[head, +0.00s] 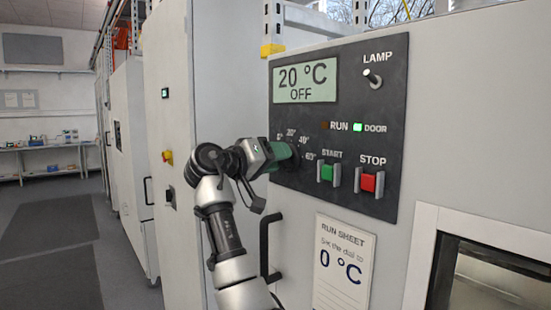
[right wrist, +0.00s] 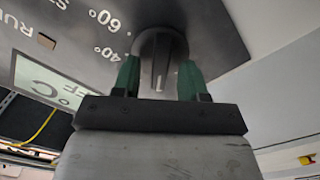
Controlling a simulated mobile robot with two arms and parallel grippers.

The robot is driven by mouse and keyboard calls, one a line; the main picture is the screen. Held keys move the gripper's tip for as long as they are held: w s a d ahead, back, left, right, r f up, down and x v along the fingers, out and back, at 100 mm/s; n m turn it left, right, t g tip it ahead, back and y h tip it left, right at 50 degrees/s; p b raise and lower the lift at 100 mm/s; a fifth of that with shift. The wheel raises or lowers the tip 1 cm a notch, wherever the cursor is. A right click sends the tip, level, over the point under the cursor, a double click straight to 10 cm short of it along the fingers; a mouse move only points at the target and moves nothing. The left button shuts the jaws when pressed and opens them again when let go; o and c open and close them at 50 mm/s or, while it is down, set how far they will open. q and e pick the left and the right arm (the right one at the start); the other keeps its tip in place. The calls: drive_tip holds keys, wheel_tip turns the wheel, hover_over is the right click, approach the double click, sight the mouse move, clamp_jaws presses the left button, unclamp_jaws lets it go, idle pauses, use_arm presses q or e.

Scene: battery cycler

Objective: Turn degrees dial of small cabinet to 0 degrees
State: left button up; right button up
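The degrees dial (right wrist: 162,45) is a dark round knob with a raised grip and a white line, seen in the right wrist view. In the head view it is mostly hidden behind my right gripper (head: 284,151). That gripper's green fingers (right wrist: 160,75) stand one on each side of the dial's grip, with gaps visible between them and the grip. Marks of 20°, 40° and 60° show around the dial; the leftmost mark is partly covered. The display (head: 305,81) of the cabinet (head: 400,240) reads 20 °C, OFF. My left gripper is not in view.
A green START button (head: 326,172) and a red STOP button (head: 369,181) sit right of the dial. The LAMP switch (head: 372,78) is above. A black handle (head: 268,248) and a run sheet (head: 343,262) reading 0 °C are below. A tall cabinet (head: 170,120) stands left.

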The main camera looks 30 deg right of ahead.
drive_tip(key=a+b, duration=0.4)
drive_tip(key=a, duration=0.6)
drive_tip(key=shift+s+a, duration=0.4)
